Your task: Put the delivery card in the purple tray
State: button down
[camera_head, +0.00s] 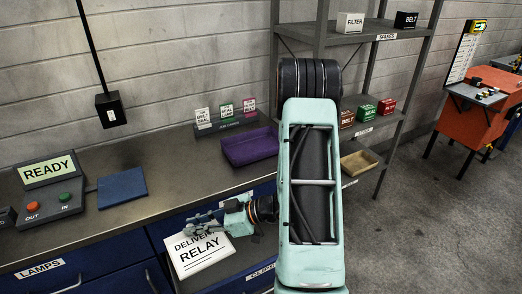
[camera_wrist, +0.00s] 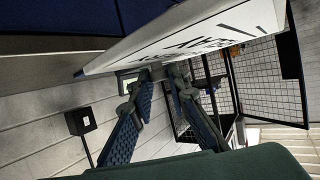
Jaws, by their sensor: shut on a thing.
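The delivery card (camera_head: 203,259), white with "DELIVER RELAY" in black, is at the front of the bench, over an open drawer. I cannot tell whether the card touches the drawer. The purple tray (camera_head: 250,148) stands empty on the bench, behind and to the right of the card.
A small rack of seal cards (camera_head: 225,125) stands behind the tray. A blue pad (camera_head: 122,188) and the READY box (camera_head: 48,175) are at the left. Metal shelves (camera_head: 362,100) rise at the right. Bare bench lies left of the tray.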

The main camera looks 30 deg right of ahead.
aim_at(260, 148)
jog(key=l, duration=0.35)
jog(key=k+l, duration=0.1)
jog(key=l, duration=0.2)
jog(key=l+u, duration=0.2)
jog(key=l, duration=1.8)
jog(key=i+l, duration=0.1)
jog(key=i, duration=0.45)
